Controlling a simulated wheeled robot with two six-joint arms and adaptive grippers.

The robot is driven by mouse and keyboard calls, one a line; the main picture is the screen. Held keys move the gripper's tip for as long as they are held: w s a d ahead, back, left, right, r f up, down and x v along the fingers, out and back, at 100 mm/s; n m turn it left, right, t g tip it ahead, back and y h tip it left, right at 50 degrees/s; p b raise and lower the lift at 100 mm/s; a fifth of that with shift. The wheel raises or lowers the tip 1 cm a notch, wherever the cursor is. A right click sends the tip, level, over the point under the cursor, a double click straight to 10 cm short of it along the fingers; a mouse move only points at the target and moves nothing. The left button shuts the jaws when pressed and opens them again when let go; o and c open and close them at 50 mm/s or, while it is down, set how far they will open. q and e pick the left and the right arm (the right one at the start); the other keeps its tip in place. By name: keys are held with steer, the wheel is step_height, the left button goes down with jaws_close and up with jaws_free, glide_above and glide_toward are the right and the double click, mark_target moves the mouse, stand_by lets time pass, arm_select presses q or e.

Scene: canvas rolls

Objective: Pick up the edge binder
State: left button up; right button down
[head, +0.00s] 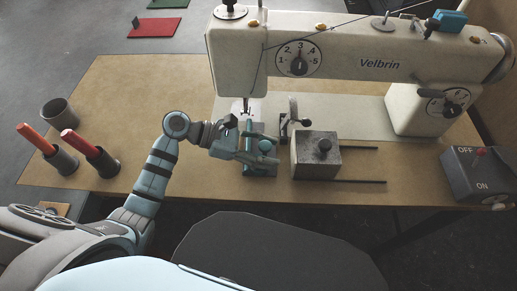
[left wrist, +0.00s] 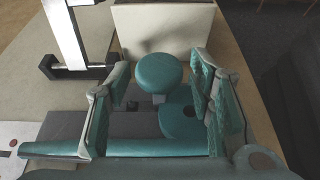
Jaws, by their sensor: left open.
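The edge binder (head: 261,168), a small dark plate with teal parts, sits on the table just below the sewing machine's needle. In the left wrist view its round teal knob (left wrist: 158,72) stands up from the dark plate, with a second rounded teal piece (left wrist: 181,122) beside it. My left gripper (head: 258,148) reaches over the binder from the left and covers part of it. In the left wrist view the fingers (left wrist: 160,95) are apart, one on each side of the knob, with gaps showing. My right gripper is in neither view.
The sewing machine (head: 340,50) stands behind. A switch box (head: 478,175) is far right. Table between is clear.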

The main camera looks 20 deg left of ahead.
arm_select(q)
steer(key=shift+a, duration=0.1)
steer(key=c, duration=1.1)
jaws_close()
steer(key=shift+r, duration=0.15)
